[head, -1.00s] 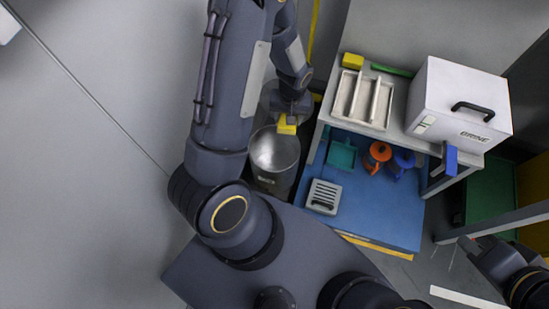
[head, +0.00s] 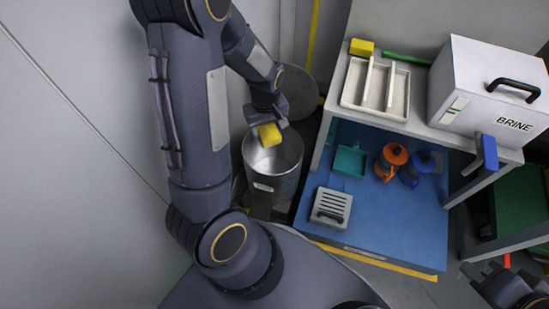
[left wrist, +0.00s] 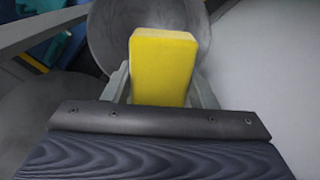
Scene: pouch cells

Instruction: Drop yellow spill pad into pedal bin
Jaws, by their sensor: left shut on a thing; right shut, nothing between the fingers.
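My left gripper (head: 264,117) is shut on the yellow spill pad (head: 270,135) and holds it over the open mouth of the pedal bin (head: 274,178). The bin is a grey metal cylinder, and its round lid (head: 298,92) stands open behind. In the left wrist view the pad (left wrist: 163,65) is upright between the fingers, with the round bin opening (left wrist: 108,30) beyond it. My right gripper (head: 482,272) is shut and empty at the lower right, partly cut off by the frame.
A bench with a white tray (head: 348,92), another yellow block (head: 361,47) and a white BRINE box (head: 468,75) stands right of the bin. A blue mat (head: 380,225) holds a teal dustpan-like item (head: 350,160), a grey slotted box (head: 330,207), and orange (head: 391,160) and blue (head: 418,168) items.

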